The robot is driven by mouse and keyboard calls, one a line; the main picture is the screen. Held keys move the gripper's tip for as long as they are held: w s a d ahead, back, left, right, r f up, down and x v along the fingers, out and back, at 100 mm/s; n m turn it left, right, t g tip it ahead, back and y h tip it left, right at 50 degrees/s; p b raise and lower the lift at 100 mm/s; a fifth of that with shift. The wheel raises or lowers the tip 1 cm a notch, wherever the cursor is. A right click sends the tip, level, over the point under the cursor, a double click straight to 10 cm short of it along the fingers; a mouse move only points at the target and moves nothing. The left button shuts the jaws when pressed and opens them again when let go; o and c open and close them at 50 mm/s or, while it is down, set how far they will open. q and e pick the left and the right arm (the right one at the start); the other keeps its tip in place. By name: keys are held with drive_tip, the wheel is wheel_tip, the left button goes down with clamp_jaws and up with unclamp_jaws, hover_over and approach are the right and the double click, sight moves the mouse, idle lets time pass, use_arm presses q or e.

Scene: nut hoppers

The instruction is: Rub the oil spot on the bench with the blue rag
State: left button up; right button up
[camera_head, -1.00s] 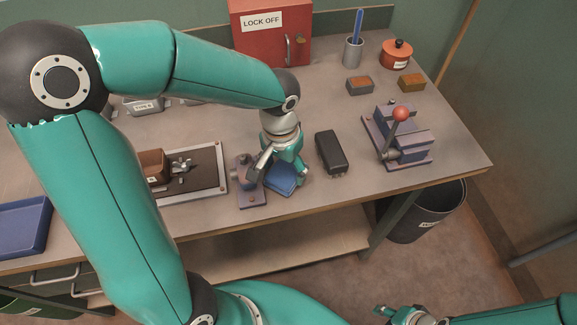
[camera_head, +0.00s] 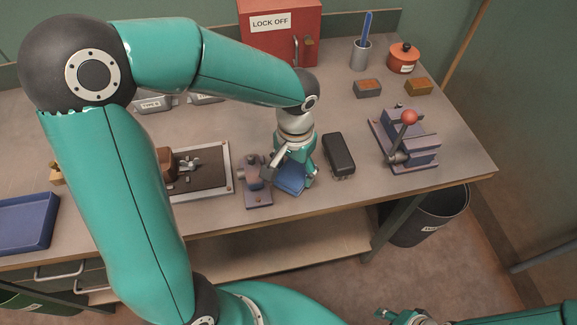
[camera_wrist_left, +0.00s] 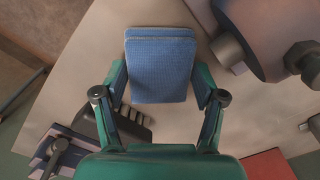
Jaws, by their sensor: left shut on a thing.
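The blue rag (camera_head: 291,178) is a folded pad near the front of the bench (camera_head: 330,110). It also fills the upper middle of the left wrist view (camera_wrist_left: 160,60). My left gripper (camera_head: 294,172) points down over the rag and is shut on it, with a finger on each side. The rag is low over the bench; I cannot tell whether it touches. No oil spot shows; the rag and gripper hide the bench beneath them. Part of my right gripper (camera_head: 400,316) shows at the bottom edge, too little to tell its jaws.
A small purple-grey fixture (camera_head: 257,190) stands close left of the rag, and a black box (camera_head: 339,153) close right. A red-knobbed lever press (camera_head: 408,140) stands farther right. A framed plate (camera_head: 215,190) lies left. Bare bench lies between the box and the press.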

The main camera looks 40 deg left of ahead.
sight(296, 171)
use_arm(q)
drive_tip(key=shift+w+d, duration=0.15)
drive_tip(key=shift+w, duration=0.05)
drive_tip(key=shift+r+p, duration=0.35)
drive_tip(key=shift+r, duration=0.1)
drive_tip(key=shift+r+p, duration=1.95)
drive_tip(key=shift+r, duration=0.7)
wheel_tip(296, 171, up, 3)
drive_tip(key=shift+p, duration=1.1)
drive_tip(key=shift+f, duration=0.15)
drive_tip(key=shift+y, duration=0.3)
drive_tip(key=f+b, duration=0.4)
drive_tip(key=f, duration=0.1)
drive_tip(key=f+b, duration=0.2)
drive_tip(key=b, duration=0.1)
drive_tip(key=shift+s+d+f, duration=0.1)
drive_tip(key=shift+s+f, duration=0.05)
drive_tip(key=shift+s, duration=0.2)
